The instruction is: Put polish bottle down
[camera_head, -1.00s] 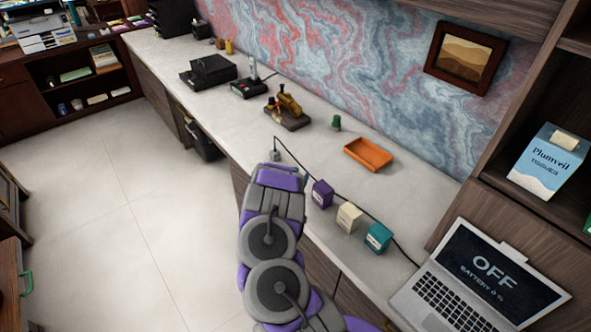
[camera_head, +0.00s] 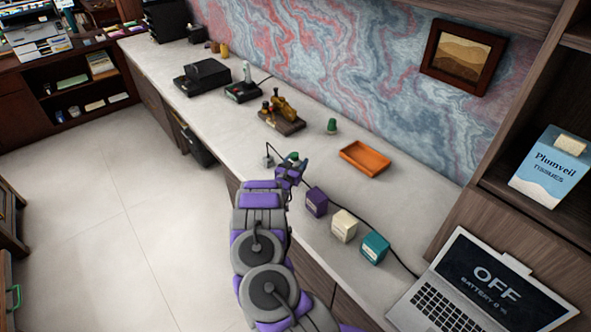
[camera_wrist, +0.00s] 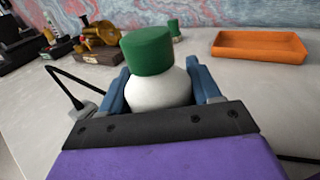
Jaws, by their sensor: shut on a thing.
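The polish bottle (camera_wrist: 158,88) has a round white body and a green cap. In the wrist view it sits between the two blue fingers of my gripper (camera_wrist: 160,95), which is shut on it. In the head view my gripper (camera_head: 291,166) is over the front part of the counter, and the bottle's green cap (camera_head: 293,157) shows at its tip. The bottle looks upright. Its base is hidden, so I cannot tell whether it touches the counter.
An orange tray (camera_head: 364,158) lies right of my gripper, with a small green-capped item (camera_head: 332,126) near it. A brass device (camera_head: 283,115) stands behind. Purple (camera_head: 316,202), cream (camera_head: 344,226) and teal (camera_head: 374,247) boxes line a black cable. Bare counter lies between.

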